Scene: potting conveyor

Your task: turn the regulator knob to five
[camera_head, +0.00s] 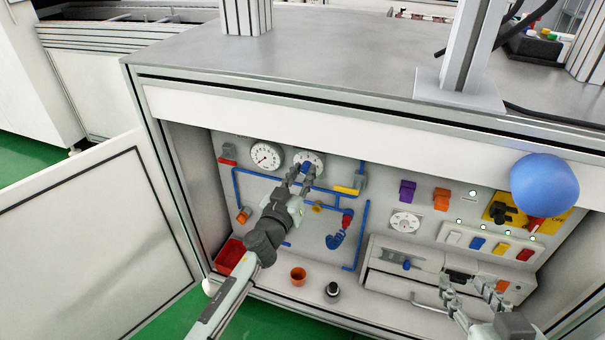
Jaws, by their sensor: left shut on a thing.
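The white dial plate (315,157) is on the cabinet's back panel, beside a round gauge. A small blue knob (306,167) sits at its middle, partly hidden by fingers. My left gripper (302,174) reaches up to the dial and is shut on the blue knob. The dial's numbers and the knob's setting are too small to read. My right gripper (471,286) is at the lower right, before a grey unit, with its fingers apart and nothing seen between them.
The gauge (266,155) is left of the dial. Blue pipes (240,195) and a yellow handle (347,190) surround my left gripper. An orange cup (298,276) and a black-topped item (332,291) stand on the cabinet floor. A blue ball (544,185) is at the right. The cabinet door (85,240) is open.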

